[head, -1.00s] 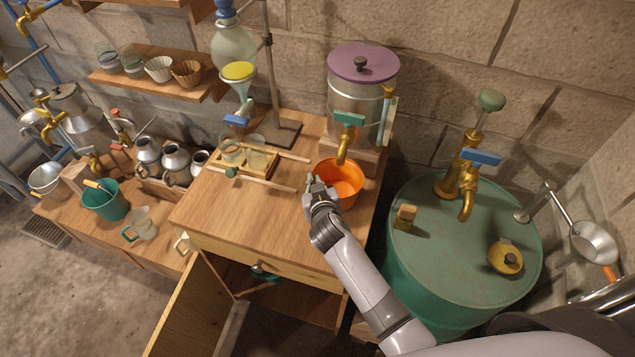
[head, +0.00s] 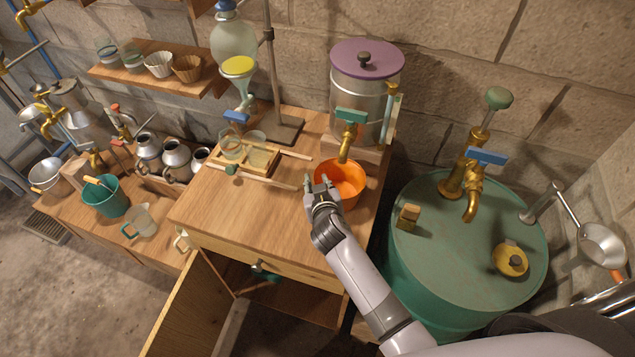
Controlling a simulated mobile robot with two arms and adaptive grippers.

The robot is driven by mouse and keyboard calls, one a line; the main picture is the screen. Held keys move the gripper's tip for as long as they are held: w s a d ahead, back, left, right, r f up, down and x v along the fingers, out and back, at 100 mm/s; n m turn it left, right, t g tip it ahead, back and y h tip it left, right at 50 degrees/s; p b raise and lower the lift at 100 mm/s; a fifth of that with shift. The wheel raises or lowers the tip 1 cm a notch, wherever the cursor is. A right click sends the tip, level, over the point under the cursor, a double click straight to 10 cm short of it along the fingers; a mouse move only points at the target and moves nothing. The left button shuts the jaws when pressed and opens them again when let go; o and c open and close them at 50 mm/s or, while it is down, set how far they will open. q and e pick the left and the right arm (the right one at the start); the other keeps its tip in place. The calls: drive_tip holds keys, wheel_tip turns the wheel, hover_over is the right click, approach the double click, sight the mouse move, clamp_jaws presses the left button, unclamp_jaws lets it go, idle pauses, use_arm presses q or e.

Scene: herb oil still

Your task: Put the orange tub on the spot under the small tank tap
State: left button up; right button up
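The orange tub (head: 352,194) stands upright on the wooden cabinet top, below the spout of the small tank tap (head: 346,143). The tap has a green handle and sits on the front of the metal tank (head: 362,100) with a purple lid. The tub's open top shows an empty-looking orange inside. My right gripper (head: 321,183) is at the tub's left front rim, its fingers spread apart. I cannot tell whether a finger still touches the tub. The spot under the tub is hidden. My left gripper is not in view.
A wooden rack (head: 253,160) with glass jars stands left of the tub. A green drum (head: 450,270) with a brass tap stands to the right. The cabinet door (head: 190,312) hangs open below. The cabinet top's left front is clear.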

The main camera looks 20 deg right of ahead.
drive_tip(key=shift+r, duration=0.1)
drive_tip(key=shift+r+p, duration=0.35)
drive_tip(key=shift+p, duration=0.1)
drive_tip(key=b+v, duration=0.1)
drive_tip(key=v, duration=1.1)
drive_tip(key=shift+b, duration=0.35)
drive_tip(key=shift+f, duration=0.15)
